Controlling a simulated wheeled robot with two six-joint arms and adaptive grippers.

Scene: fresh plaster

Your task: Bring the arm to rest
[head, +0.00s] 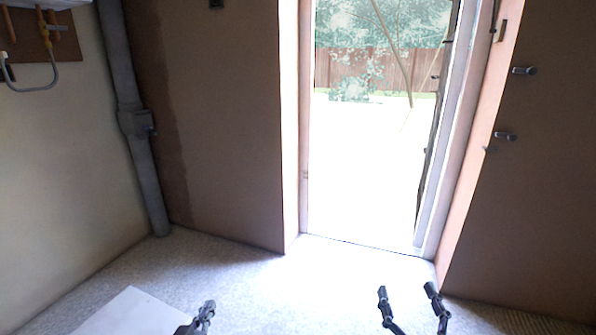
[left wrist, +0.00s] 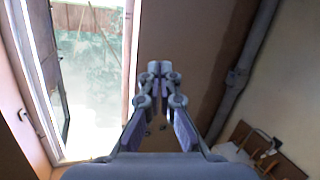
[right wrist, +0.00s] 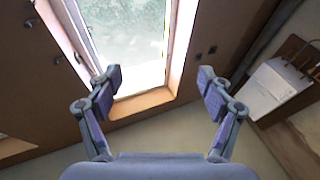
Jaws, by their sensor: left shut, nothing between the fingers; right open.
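My left gripper (head: 205,312) shows at the bottom of the head view, left of centre, with its fingers together and nothing between them. In the left wrist view its two fingers (left wrist: 158,75) meet at the tips. My right gripper (head: 408,291) shows at the bottom right of the head view, its fingers apart and empty. In the right wrist view its fingers (right wrist: 162,82) stand wide apart with only the room behind them. Most of both arms is out of the head view.
An open doorway (head: 362,170) lies ahead, bright outside. A grey pipe (head: 128,110) runs down the wall on the left. A pale flat board (head: 125,312) lies low at the bottom left. The speckled floor (head: 300,280) between the grippers is clear.

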